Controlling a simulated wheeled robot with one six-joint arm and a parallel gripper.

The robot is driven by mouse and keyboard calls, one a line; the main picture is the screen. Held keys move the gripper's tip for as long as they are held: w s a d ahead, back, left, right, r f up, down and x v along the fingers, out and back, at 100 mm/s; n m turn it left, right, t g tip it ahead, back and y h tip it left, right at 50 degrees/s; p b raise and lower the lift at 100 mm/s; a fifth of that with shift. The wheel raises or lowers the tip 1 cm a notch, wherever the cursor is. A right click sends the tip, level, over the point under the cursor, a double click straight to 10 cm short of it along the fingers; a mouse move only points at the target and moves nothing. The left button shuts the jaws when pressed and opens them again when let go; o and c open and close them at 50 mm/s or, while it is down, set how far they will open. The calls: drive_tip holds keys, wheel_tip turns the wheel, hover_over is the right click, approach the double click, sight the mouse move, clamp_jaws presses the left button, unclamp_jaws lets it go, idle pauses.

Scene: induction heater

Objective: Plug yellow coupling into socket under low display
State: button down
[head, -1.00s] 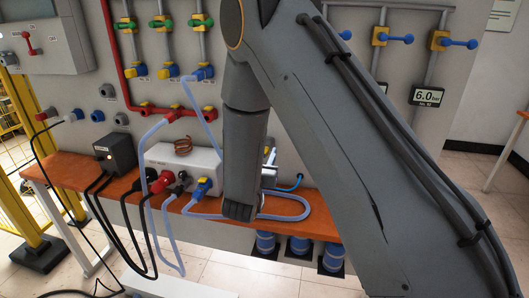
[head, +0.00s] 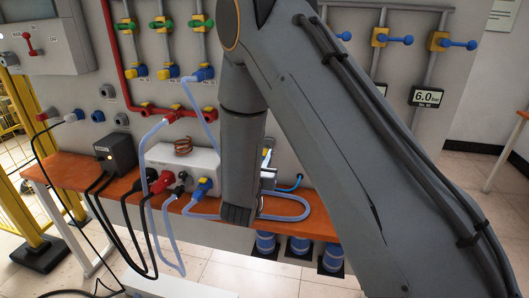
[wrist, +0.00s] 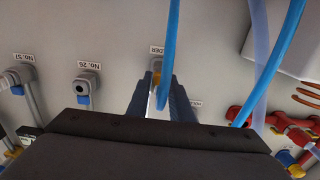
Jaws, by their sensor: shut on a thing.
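My gripper (wrist: 160,90) is shut in the wrist view, with its dark blue fingers pointing at the grey panel. A small yellow piece, the yellow coupling (wrist: 156,78), shows between the fingertips. A bright blue hose (wrist: 168,60) runs down to the fingers and covers part of it. The coupling is close to a grey fitting under a partly hidden label ending in "DER" (wrist: 157,50); whether they touch I cannot tell.
The orange-brown bench (head: 310,222) carries a looped pale hose (head: 300,207), a black box (head: 115,152) and a white box with a copper coil (head: 183,145). Red pipes are nearby.

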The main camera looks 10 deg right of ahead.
drive_tip(key=shift+p+v, duration=0.65)
drive_tip(key=shift+v, duration=1.8)
